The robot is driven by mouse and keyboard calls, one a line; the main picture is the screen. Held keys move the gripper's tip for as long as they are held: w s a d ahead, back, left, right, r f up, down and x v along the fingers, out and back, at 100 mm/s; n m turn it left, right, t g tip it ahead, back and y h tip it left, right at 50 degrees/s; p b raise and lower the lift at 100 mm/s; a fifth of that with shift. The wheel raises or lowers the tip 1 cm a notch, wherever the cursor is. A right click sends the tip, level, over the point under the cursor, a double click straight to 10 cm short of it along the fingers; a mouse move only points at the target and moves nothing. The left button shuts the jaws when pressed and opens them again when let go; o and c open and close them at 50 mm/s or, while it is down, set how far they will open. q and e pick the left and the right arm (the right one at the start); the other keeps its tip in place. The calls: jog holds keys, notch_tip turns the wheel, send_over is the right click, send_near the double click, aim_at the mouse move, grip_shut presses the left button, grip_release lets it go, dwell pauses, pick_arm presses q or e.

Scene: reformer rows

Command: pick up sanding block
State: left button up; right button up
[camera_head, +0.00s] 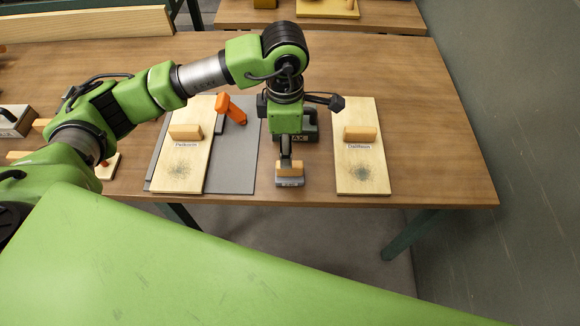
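The sanding block (290,181) has a wooden top and a grey base. It is near the front edge of the table, between two pale boards. My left gripper (286,158) points straight down at the block's wooden top, with its fingers seen edge-on. I cannot tell whether the fingers are closed on the block, or whether the block rests on the table or is slightly raised. My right gripper is not in view.
A board with a wooden block (185,131) lies left on a grey mat (240,172), beside an orange tool (230,109). Another board (362,178) with a wooden block lies right. A dark object (310,128) stands behind my gripper. The table's right side (440,150) is clear.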

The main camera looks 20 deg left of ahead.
aim_at(290, 171)
pick_arm(q)
jog(key=f, duration=0.2)
jog(key=shift+w+f, duration=0.25)
jog(key=shift+f, duration=0.1)
jog(key=shift+d+f+p, duration=0.2)
jog(key=shift+f+p, duration=0.6)
jog(key=shift+f, duration=0.15)
jog(key=f, duration=0.1)
jog(key=f+p, duration=0.1)
jog(key=f, duration=0.1)
jog(key=shift+w+d+f, duration=0.1)
jog(key=shift+w+f, duration=0.1)
jog(key=shift+f, duration=0.3)
grip_shut()
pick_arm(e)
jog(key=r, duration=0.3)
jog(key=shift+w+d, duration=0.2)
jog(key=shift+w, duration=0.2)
